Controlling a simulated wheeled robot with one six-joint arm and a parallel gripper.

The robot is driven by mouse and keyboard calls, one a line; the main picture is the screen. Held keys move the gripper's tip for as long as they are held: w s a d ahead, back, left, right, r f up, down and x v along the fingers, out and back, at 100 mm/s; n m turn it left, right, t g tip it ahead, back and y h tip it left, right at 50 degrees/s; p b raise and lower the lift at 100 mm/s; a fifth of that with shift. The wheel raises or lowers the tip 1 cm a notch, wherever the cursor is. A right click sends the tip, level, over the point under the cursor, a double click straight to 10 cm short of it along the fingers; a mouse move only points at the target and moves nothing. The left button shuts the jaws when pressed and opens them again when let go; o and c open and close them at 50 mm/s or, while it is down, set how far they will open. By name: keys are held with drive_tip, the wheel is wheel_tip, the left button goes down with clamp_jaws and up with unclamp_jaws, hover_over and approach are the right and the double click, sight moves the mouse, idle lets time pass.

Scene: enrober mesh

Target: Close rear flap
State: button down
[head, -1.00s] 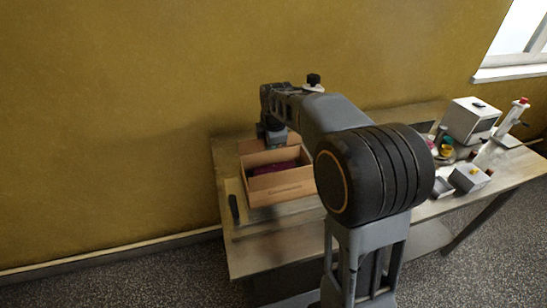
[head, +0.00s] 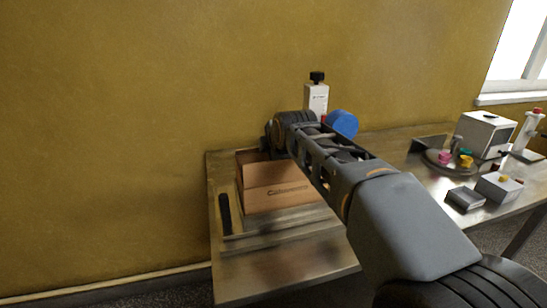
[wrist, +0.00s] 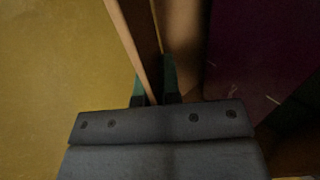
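The cardboard box (head: 285,200) stands on the left part of the table, its printed front wall towards me. A plain cardboard panel (head: 272,173) shows above that wall and hides most of the inside. My gripper (head: 267,145) is at the box's rear edge, partly hidden by my arm. In the wrist view a thin upright cardboard flap (wrist: 132,35) by the yellow wall runs down between the green fingertips (wrist: 154,92). I cannot tell whether they press on it. Purple contents (wrist: 255,50) lie to the right of it.
A white bottle with a black cap (head: 316,95) and a blue round thing (head: 343,123) stand behind my arm. A black-handled tool (head: 225,213) lies left of the box. Grey boxes (head: 498,187) and a round tray (head: 434,164) stand at the right. The yellow wall is close behind.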

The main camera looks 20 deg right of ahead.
idle(0.4)
drive_tip(key=c, duration=1.3)
unclamp_jaws()
drive_tip(key=shift+r, duration=0.5)
wheel_tip(320, 180, up, 3)
drive_tip(key=shift+s+p, duration=0.15)
drive_tip(key=shift+p, duration=0.3)
drive_tip(key=v, duration=1.1)
drive_tip(key=p+v, duration=0.1)
drive_tip(key=v, duration=0.4)
drive_tip(key=shift+s+f, duration=0.3)
drive_tip(key=shift+s, duration=0.15)
drive_tip(key=shift+c, duration=0.5)
